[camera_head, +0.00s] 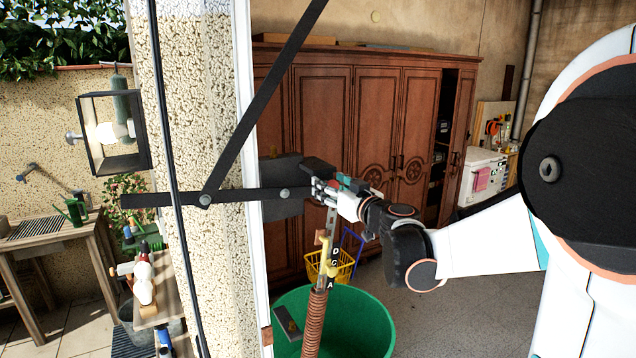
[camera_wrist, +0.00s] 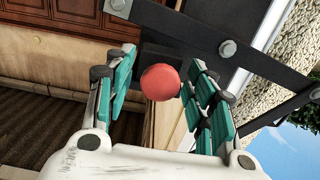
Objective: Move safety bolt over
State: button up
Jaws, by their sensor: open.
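A round red knob (camera_wrist: 160,82), which looks like the handle of the safety bolt, shows in the wrist view in front of a dark metal plate (camera_wrist: 185,45). My gripper (camera_wrist: 163,62) is open, with its teal-padded fingers on either side of the knob. I cannot tell whether a finger touches it. In the head view my gripper (camera_head: 328,187) is at the right side of the door's dark plate (camera_head: 280,205). The knob is not clear there, and the bolt's shaft is hidden.
A black diagonal bar (camera_head: 262,98) and a horizontal bar (camera_head: 165,199) meet at a pivot left of the plate. A green tub (camera_head: 365,325) and a brown coiled spring (camera_head: 315,325) are below my gripper. A wooden wardrobe (camera_head: 375,120) stands behind.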

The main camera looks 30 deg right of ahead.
jog(key=shift+s+r, duration=0.1)
grip_shut()
jog(key=shift+s+d, duration=0.1)
jog(key=shift+s, duration=1.9)
jog(key=shift+c, duration=1.2)
grip_release()
jog(key=shift+o, duration=1.2)
jog(key=shift+s, duration=0.2)
jog(key=shift+w, duration=0.1)
jog(key=shift+w, duration=0.15)
